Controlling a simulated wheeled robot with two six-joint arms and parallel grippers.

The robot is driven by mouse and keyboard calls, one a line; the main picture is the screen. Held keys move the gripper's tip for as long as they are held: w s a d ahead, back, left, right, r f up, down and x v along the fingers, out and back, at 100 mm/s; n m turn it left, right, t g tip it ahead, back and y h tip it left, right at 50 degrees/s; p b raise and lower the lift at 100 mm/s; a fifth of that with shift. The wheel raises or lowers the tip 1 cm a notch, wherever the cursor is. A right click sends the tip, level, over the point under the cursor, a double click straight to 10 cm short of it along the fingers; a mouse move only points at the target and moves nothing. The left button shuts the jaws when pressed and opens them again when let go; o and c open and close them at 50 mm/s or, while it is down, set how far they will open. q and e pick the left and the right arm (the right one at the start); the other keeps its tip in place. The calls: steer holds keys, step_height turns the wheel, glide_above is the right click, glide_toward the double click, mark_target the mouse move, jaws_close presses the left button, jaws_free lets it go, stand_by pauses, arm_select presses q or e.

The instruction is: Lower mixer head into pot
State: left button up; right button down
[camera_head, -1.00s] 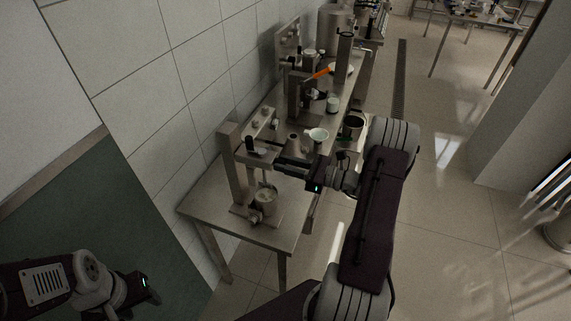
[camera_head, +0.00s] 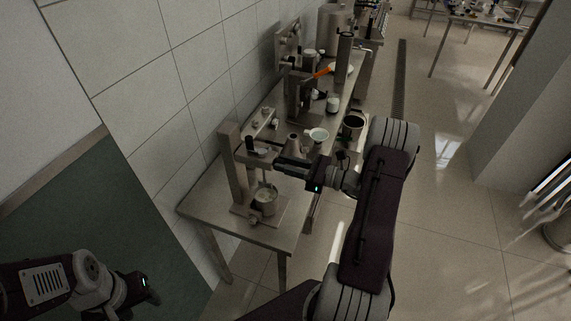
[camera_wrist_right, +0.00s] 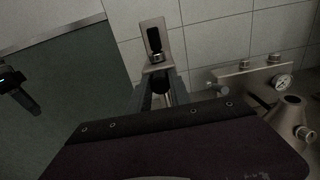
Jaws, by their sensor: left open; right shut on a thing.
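The mixer stands at the near end of the metal table, with an upright column (camera_head: 234,170) and a head (camera_head: 258,153) reaching out over the pot. A thin shaft hangs from the head down to the pot (camera_head: 265,199), a small metal vessel on the mixer's base. My right gripper (camera_head: 283,166) is shut on the mixer head's handle side; the exact grip is partly hidden. In the right wrist view the gripper (camera_wrist_right: 161,88) closes around a dark part below the metal bracket (camera_wrist_right: 154,47). My left gripper (camera_head: 152,288) is open and empty, low at the left, far from the mixer.
The table (camera_head: 192,208) carries a metal cone (camera_head: 293,144), a pale-topped funnel (camera_head: 318,135), a dark open pot (camera_head: 353,125) and an orange-handled tool (camera_head: 322,72) farther back. A tiled wall runs along the left.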

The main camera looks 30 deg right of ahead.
step_height(320, 180, down, 11)
steer(key=b, duration=0.7)
steer(key=shift+r+b, duration=0.2)
steer(key=shift+b, duration=0.15)
steer(key=c, duration=1.2)
jaws_free()
steer(key=b+v, duration=0.2)
steer(key=v, duration=0.7)
